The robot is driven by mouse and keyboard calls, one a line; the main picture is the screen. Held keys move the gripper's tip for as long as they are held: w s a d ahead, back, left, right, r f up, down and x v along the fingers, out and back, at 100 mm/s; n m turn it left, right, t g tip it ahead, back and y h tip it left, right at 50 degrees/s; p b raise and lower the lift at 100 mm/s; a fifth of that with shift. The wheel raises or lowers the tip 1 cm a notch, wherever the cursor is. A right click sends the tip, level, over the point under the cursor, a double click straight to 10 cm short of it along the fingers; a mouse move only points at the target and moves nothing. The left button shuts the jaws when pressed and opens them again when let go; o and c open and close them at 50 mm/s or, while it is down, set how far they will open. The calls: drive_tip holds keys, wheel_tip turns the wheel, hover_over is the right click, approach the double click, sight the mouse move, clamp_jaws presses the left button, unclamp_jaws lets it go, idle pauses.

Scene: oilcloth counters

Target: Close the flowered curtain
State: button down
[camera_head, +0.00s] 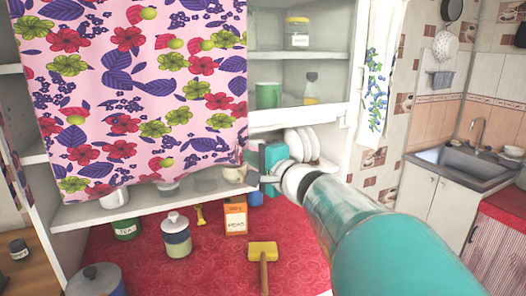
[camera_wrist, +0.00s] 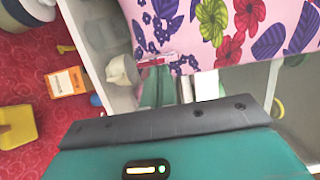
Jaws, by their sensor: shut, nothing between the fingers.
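The flowered curtain (camera_head: 135,95) is pink with red, green and purple flowers. It hangs across the left part of the shelf unit (camera_head: 350,55), and the shelves to its right are uncovered. My gripper (camera_head: 258,174) is at the curtain's lower right edge, shut and with nothing held. In the wrist view the fingertips (camera_wrist: 160,78) are beside the curtain's edge (camera_wrist: 240,28); whether they touch the cloth I cannot tell. What is behind the cloth is hidden.
A jar (camera_head: 297,32), a green cup (camera_head: 267,95) and plates (camera_head: 300,145) stand on the open shelves. Below, an orange box (camera_head: 235,217), a canister (camera_head: 176,236) and a yellow mallet (camera_head: 263,252) are on the red oilcloth (camera_head: 205,270). A second, narrow curtain (camera_head: 376,90) hangs at the right.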

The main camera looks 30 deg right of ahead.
sight(212, 155)
drive_tip(key=a, duration=0.6)
drive_tip(key=shift+w+a, duration=0.35)
drive_tip(key=shift+w, duration=0.05)
drive_tip(key=shift+a, duration=0.1)
